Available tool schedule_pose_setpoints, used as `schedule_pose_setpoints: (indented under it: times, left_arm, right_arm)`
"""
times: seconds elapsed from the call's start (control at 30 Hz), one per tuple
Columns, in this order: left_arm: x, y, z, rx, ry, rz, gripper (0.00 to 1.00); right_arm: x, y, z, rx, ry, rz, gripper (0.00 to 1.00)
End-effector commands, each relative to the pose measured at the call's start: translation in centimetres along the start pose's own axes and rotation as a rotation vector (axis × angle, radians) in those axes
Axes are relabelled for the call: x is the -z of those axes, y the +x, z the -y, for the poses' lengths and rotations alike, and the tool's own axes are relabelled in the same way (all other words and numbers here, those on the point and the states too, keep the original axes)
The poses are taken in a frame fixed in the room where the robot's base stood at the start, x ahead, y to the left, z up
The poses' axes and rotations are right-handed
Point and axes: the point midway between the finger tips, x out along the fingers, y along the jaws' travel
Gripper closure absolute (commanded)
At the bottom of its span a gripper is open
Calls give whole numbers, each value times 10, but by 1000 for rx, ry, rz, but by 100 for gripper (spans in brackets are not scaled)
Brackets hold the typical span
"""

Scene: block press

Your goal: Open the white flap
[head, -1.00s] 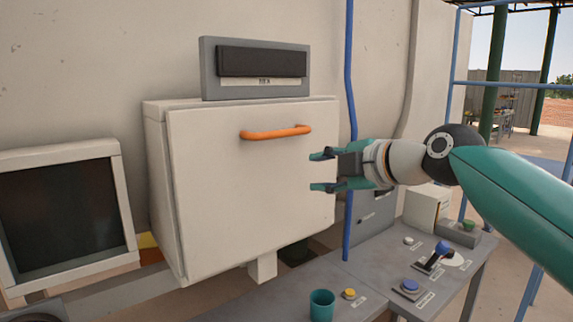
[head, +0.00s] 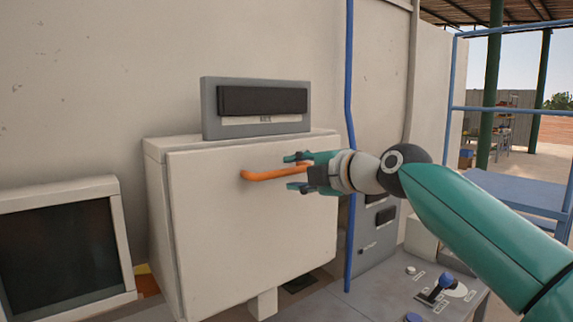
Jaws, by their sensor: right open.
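The white flap (head: 240,235) is the front of a white box on the wall in the head view, and it looks shut. An orange handle (head: 262,175) runs across its upper part. My right gripper (head: 293,173) is open, with one finger above and one below the handle's right end. Whether the fingers touch the handle I cannot tell. The handle's right end is partly hidden by the gripper. My left gripper is not in view.
A grey panel with a dark display (head: 262,101) sits above the box. A monitor (head: 62,245) stands at left. A blue pipe (head: 350,90) runs down the wall right of the box. A console with a blue lever (head: 440,287) is at lower right.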

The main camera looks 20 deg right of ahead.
Motion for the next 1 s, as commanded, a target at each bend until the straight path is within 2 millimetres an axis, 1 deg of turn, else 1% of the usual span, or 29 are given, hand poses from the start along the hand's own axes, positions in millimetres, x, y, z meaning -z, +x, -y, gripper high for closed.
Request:
schedule_pose_setpoints:
  times: [0.03,0.1,0.23,0.4,0.6,0.67,0.8,0.87,1.0]
  left_arm:
    - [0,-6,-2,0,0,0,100]
    - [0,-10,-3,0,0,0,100]
    - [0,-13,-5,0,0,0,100]
    - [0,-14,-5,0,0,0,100]
    - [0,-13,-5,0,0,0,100]
    - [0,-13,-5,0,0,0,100]
    - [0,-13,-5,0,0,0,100]
    - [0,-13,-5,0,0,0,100]
    - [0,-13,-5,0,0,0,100]
  right_arm:
    - [0,9,-2,2,1,0,59]
    - [0,19,-2,2,1,0,59]
    - [-1,30,-1,0,0,1,59]
    - [-1,36,0,-1,0,2,59]
    - [-1,36,0,-1,0,2,59]
    - [-1,36,0,-1,0,2,67]
    - [-1,36,0,-1,0,2,90]
    - [-1,36,0,0,0,2,100]
    - [-1,36,1,1,0,2,100]
